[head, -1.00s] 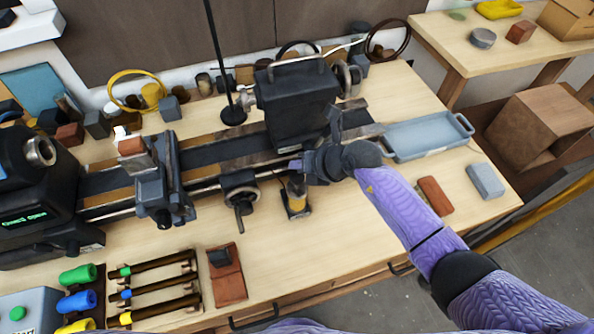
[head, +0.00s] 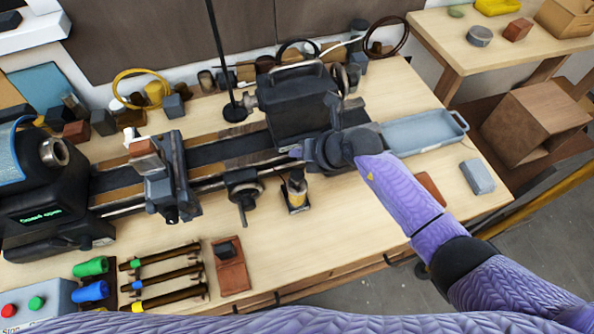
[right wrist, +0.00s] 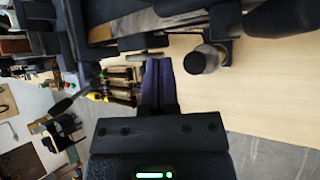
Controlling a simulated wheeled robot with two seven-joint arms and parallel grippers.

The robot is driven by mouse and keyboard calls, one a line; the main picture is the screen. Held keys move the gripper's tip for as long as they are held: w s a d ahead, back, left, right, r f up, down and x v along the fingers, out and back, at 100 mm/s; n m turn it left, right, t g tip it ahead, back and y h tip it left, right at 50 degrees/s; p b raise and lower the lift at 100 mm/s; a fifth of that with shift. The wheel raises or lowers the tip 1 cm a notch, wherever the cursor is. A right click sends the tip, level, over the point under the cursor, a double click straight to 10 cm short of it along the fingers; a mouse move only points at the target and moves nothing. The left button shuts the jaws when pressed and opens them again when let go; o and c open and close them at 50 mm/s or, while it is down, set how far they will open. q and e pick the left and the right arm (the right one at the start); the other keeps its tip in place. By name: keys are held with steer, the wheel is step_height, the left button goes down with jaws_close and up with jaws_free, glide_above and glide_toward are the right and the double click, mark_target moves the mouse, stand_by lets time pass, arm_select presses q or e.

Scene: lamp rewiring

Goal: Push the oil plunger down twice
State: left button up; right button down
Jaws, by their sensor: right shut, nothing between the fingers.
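The oil dispenser (head: 296,187) stands upright on a small dark base in front of the lathe, a yellowish bottle with a dark top. My right gripper (head: 297,153) is just above and behind its top in the head view, with a visible gap. Its fingers are shut and empty. In the right wrist view, the shut purple fingers (right wrist: 158,85) are to the left of a dark-topped cylinder (right wrist: 204,60), which looks like the dispenser and is apart from them. The plunger's height cannot be told. My left gripper is not in view.
The lathe's carriage (head: 165,178) and handwheel (head: 243,188) stand left of the dispenser. A grey-blue tray (head: 425,133) lies to the right, with a grey block (head: 477,176) and a partly hidden red block (head: 431,187). The bench in front of the dispenser is clear.

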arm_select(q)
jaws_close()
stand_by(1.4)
